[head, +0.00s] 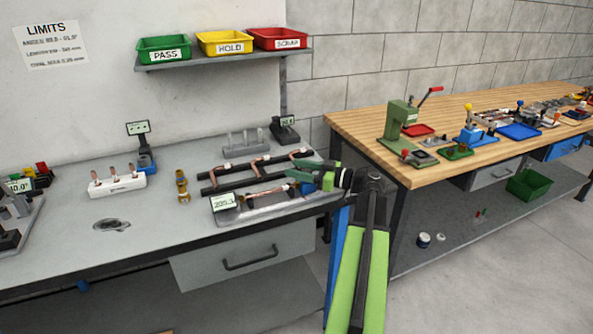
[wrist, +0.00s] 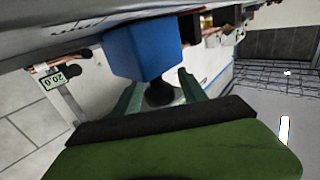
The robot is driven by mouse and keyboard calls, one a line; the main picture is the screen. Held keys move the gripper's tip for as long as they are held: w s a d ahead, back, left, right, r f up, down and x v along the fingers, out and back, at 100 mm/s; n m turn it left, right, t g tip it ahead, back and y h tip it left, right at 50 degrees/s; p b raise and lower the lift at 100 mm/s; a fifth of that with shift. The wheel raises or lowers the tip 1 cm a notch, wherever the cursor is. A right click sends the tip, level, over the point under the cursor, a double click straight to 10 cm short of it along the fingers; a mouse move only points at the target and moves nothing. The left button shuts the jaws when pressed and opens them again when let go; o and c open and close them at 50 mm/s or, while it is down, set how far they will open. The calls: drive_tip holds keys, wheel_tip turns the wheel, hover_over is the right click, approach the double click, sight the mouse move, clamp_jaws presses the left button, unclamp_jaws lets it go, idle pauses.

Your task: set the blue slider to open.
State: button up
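A blue block (wrist: 143,50), which I take to be the blue slider, fills the upper middle of the wrist view. A round black knob (wrist: 159,94) is at its near end. My gripper (wrist: 160,84) has one green finger on each side of the knob, with gaps that look clear, so it is open and not closed on it. In the head view my gripper (head: 303,180) is at the right end of the grey bench, over the copper tube fixture.
Copper tubes on dark bars (head: 240,177) and a display reading about 205.3 (head: 224,202) are left of my gripper. A brass fitting (head: 182,186) and a white tube holder (head: 117,186) stand farther left. A wooden bench (head: 440,125) with tools is at right.

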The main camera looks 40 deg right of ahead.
clamp_jaws()
idle(1.2)
